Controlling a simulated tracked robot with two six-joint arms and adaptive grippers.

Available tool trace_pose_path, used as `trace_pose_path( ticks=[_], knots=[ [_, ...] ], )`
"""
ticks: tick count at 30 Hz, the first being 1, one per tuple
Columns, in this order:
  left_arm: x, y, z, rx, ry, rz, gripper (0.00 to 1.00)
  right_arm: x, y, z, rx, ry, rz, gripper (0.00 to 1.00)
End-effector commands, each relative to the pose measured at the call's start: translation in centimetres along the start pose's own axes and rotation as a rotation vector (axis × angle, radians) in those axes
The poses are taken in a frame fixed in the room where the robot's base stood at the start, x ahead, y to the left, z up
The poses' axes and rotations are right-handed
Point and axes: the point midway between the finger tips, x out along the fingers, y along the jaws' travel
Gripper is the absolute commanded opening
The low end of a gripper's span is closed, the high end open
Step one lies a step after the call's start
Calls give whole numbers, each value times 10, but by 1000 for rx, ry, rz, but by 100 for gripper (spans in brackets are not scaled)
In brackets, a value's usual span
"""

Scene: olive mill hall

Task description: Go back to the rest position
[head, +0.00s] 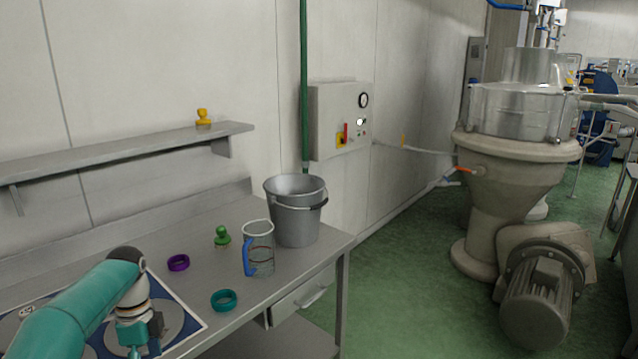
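My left arm comes in from the lower left, teal with a dark joint. My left gripper (142,345) is at the bottom edge, above a blue-and-white mat (196,325) on the metal table. Its fingers are cut off by the frame, so I cannot tell if it is open or shut or holds anything. My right arm and gripper are not in view.
On the table (213,268) stand a purple ring (178,263), a teal ring (224,300), a green stamp-like object (222,237), a clear jug (258,248) and a grey bucket (296,212). A wall shelf (120,150) holds a yellow object (203,118). Green floor lies right.

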Motion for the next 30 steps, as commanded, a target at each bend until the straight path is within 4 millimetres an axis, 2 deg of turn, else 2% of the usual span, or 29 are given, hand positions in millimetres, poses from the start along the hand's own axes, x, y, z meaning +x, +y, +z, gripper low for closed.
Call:
trace_pose_path(
  ticks=[8,11,14,15,17,21,24,27,30],
  knots=[
    [83,25,-33,38,36,138,91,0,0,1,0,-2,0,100],
    [127,42,-54,14,60,184,91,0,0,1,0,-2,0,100],
    [179,71,-80,-54,94,230,91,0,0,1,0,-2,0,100],
    [200,85,-92,-97,110,246,91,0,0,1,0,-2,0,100],
    [230,110,-109,-172,130,268,91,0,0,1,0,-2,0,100],
    [285,175,-144,-409,174,309,91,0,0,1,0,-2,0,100],
    [311,224,-163,-632,197,322,91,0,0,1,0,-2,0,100],
    [325,263,-175,-884,217,312,91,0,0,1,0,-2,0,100],
    [329,280,-179,-1125,249,271,91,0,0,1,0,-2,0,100]
  ],
)
